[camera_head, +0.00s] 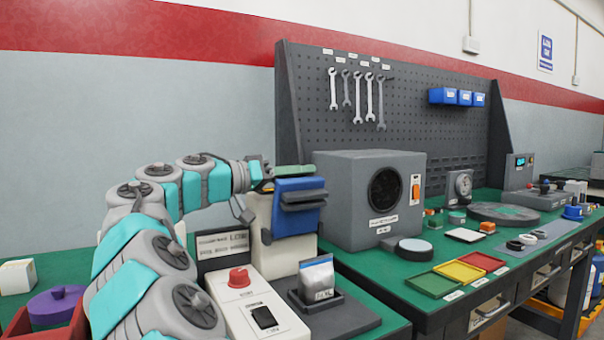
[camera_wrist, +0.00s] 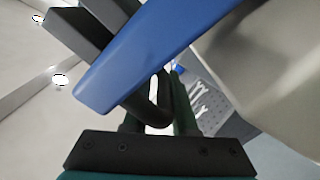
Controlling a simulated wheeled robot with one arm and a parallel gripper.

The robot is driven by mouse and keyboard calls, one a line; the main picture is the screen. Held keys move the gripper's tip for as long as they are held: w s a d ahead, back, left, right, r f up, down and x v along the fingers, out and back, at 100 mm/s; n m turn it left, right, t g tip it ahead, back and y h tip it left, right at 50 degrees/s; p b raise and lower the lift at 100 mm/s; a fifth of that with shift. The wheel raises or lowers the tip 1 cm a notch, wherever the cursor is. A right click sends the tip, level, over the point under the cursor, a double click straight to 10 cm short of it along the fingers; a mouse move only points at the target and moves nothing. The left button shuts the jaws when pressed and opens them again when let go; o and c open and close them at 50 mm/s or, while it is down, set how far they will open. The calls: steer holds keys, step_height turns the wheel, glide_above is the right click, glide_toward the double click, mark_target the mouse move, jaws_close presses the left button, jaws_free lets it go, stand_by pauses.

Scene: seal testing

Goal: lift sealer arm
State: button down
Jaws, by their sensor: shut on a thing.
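The sealer stands on the green bench, with a cream control box (camera_head: 258,310) bearing a red knob and a black switch. Its blue sealer arm (camera_head: 292,222) sits by the cream upright block (camera_head: 303,248), with dark grey bars on its front. In the wrist view the blue arm (camera_wrist: 150,55) crosses diagonally close to the camera. My gripper (camera_head: 290,172) is at the top of the blue arm. In the wrist view my gripper (camera_wrist: 160,112) is shut on a dark curved handle (camera_wrist: 150,108) at the blue arm; the exact contact is partly hidden.
A clear pouch (camera_head: 317,277) stands in a dark holder in front of the sealer. A grey box with a round fan opening (camera_head: 368,200) stands close on the right. Green, yellow and red trays (camera_head: 458,272) lie farther right. A pegboard (camera_head: 410,110) rises behind.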

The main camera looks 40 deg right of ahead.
mark_target(263, 199)
steer(key=shift+w+d+f, duration=0.1)
steer(key=shift+w+f, duration=0.1)
steer(key=shift+f, duration=0.7)
steer(key=c, duration=1.1)
jaws_free()
steer(key=shift+o, duration=1.3)
steer(key=shift+r, duration=0.25)
steer(key=v, duration=0.8)
steer(key=shift+r, duration=0.2)
